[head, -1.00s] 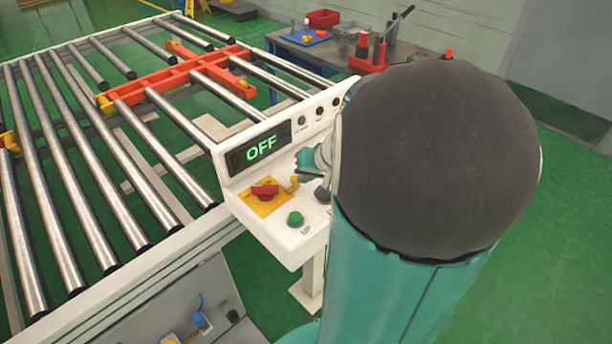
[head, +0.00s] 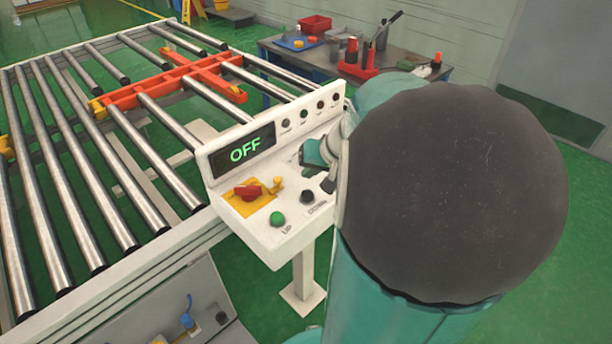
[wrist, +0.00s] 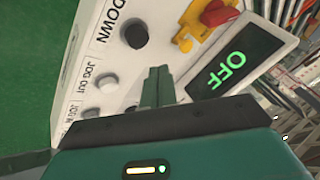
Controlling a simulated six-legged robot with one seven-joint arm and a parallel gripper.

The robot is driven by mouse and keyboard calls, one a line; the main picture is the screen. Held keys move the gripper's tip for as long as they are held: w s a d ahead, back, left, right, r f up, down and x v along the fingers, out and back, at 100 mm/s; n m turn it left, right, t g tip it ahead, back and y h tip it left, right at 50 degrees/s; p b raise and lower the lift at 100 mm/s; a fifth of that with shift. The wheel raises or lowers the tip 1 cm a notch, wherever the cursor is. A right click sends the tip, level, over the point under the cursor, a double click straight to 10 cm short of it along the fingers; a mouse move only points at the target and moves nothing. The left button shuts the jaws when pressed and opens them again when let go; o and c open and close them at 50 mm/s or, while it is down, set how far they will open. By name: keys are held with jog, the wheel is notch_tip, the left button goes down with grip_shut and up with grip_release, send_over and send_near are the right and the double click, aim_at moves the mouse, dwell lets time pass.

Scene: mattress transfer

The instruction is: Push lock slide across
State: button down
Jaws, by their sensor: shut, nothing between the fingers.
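The control panel (head: 262,232) has a yellow plate (head: 236,206) with a red rotary knob (head: 247,192) on it. A small yellow tab (head: 277,184), which looks like the lock slide, stands at the plate's right end. In the wrist view the yellow tab (wrist: 184,39) and red knob (wrist: 216,14) are beyond my fingertips. My gripper (wrist: 158,71) is shut and empty, over the panel between the black DOWN button and the display, apart from the tab. In the head view my arm hides part of it.
The display (head: 245,151) reads OFF. A green UP button (head: 277,218) and a black DOWN button (head: 307,197) sit in front. In the wrist view, jog buttons (wrist: 91,113) lie left of my fingers. A roller conveyor (head: 95,190) fills the left side.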

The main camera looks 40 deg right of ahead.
jog(key=v, duration=0.6)
jog(key=shift+r, duration=0.2)
jog(key=s+a+r+n, duration=0.1)
jog(key=s+a+n, duration=0.1)
jog(key=a, duration=1.1)
jog(key=s+a+r+n+g, duration=0.1)
jog(key=a+n, duration=0.4)
jog(key=a, duration=0.8)
jog(key=shift+s+r+n+h, duration=0.35)
jog(key=shift+s+r, duration=0.25)
jog(key=shift+s, duration=0.2)
